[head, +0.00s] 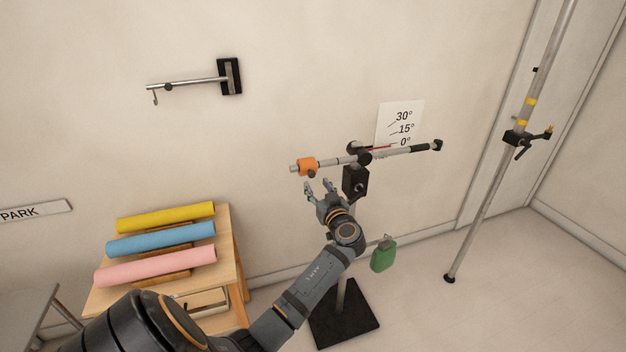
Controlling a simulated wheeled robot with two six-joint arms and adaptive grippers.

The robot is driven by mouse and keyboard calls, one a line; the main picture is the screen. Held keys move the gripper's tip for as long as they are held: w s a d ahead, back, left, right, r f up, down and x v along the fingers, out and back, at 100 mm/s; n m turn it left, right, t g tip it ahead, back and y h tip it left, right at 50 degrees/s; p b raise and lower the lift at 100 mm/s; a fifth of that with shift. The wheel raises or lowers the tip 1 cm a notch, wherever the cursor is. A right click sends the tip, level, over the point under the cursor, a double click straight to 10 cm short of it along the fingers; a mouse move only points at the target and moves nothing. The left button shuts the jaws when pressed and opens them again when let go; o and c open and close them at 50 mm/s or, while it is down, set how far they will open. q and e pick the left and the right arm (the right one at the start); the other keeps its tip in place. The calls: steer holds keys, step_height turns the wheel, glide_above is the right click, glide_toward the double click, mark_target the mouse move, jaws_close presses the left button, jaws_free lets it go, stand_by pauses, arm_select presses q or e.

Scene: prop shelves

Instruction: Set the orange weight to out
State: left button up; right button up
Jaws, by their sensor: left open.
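The orange weight (307,167) sits around the left part of a grey beam (338,161), close to its left end. The beam runs across a stand with a black block (355,182) near its middle and has a black right end. My left gripper (318,187) is open and empty, just below the beam and the orange weight, apart from the weight as far as I can tell. My left arm hides part of the stand's post. My right gripper is not in view.
An angle card (400,124) is on the wall behind the beam. A green tag-shaped weight (384,255) hangs right of the post. The stand's black base (343,315) is on the floor. A wooden rack with coloured rolls (160,238) stands left; a tall pole (490,170) stands right.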

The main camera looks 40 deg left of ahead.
arm_select(q)
steer(key=v, duration=0.5)
steer(key=shift+s+d, duration=0.2)
steer(key=shift+d, duration=0.05)
